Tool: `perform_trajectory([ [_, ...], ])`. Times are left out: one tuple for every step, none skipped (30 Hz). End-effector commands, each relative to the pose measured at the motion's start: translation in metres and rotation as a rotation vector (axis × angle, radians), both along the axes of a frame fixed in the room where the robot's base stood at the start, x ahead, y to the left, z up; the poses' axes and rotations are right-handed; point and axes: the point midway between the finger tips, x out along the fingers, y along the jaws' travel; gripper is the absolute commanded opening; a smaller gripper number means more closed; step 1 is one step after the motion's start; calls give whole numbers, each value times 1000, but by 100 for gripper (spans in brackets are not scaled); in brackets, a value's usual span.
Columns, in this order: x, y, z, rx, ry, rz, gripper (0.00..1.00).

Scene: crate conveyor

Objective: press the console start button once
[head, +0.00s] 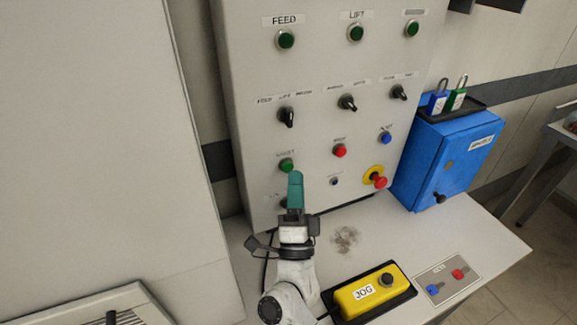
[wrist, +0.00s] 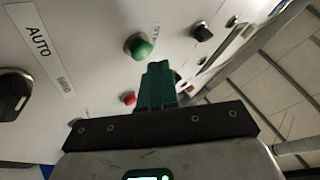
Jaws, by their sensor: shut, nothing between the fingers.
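The console (head: 240,60) is a light grey upright panel. The start button (head: 286,165) is green and round, low on the panel's left side under a small label that seems to read START. My gripper (head: 295,176) has teal fingers, shut and empty, with the tips just right of and slightly below this button in the head view. I cannot tell whether they touch the panel. In the wrist view, the shut fingers (wrist: 158,68) point up beside a green button (wrist: 139,46), probably the start button, with a visible gap in the picture.
A red button (head: 340,150), a blue button (head: 386,138) and a red emergency stop (head: 379,180) on yellow sit to the right. Black selectors (head: 288,116) are above. A yellow JOG box (head: 362,292) lies on the bench. A blue box (head: 455,150) stands right of the console.

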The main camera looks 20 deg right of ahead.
Motion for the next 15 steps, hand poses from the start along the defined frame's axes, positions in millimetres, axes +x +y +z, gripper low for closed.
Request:
perform_trajectory([
  [-1,0,0,0,0,0,0],
  [-2,0,0,0,0,0,0],
  [-2,0,0,0,0,0,0],
  [-2,0,0,0,0,0,0],
  [-2,0,0,0,0,0,0],
  [-2,0,0,0,0,0,0],
  [-2,0,0,0,0,0,0],
  [-2,0,0,0,0,0,0],
  [-2,0,0,0,0,0,0],
  [-2,0,0,0,0,0,0],
  [-3,0,0,0,0,0,0],
  [-5,0,0,0,1,1,0],
  [-7,0,0,0,1,1,0],
  [-9,0,0,-1,2,1,0],
  [-13,1,0,-1,2,1,0],
])
